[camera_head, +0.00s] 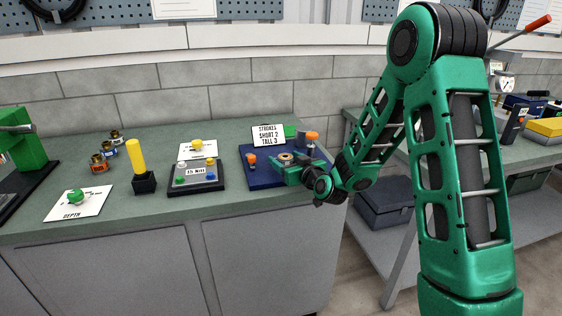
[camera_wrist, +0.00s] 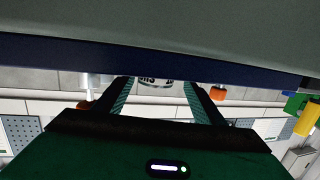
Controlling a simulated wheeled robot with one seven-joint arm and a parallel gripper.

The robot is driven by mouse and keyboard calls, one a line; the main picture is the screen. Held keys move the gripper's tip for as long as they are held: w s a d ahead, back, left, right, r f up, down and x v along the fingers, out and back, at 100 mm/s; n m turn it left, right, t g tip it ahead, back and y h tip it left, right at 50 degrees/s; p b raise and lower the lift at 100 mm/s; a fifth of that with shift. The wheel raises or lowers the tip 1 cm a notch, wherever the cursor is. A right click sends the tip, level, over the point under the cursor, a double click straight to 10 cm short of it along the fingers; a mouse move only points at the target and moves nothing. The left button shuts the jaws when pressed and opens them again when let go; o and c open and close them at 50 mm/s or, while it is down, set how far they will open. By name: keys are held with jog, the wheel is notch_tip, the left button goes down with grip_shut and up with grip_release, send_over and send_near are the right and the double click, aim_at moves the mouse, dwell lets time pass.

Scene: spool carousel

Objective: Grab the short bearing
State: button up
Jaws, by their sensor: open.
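A small tan ring-shaped piece (camera_head: 286,156), which looks like a bearing, sits on the dark blue fixture (camera_head: 262,178) at the right end of the bench. My green gripper (camera_head: 284,168) is low over this fixture, close beside the ring and partly in front of it. In the wrist view, my gripper (camera_wrist: 159,92) has its two fingers apart. A pale round piece with dark lettering (camera_wrist: 155,84) shows between the fingertips, partly cut off by the fixture's edge (camera_wrist: 60,55). I cannot tell whether the fingers touch it. Its full lettering is not readable.
Orange knobs (camera_head: 312,136) and a sign reading "STROKES SHORT 2 TALL 3" (camera_head: 268,135) stand around the fixture. To its left are a button panel (camera_head: 196,176), a yellow-handled post (camera_head: 138,160) and several small copper-coloured pieces (camera_head: 98,163).

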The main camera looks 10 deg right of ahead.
jog(key=shift+d, duration=0.3)
jog(key=c, duration=1.5)
jog(key=shift+o, duration=0.2)
jog(key=shift+r, duration=0.1)
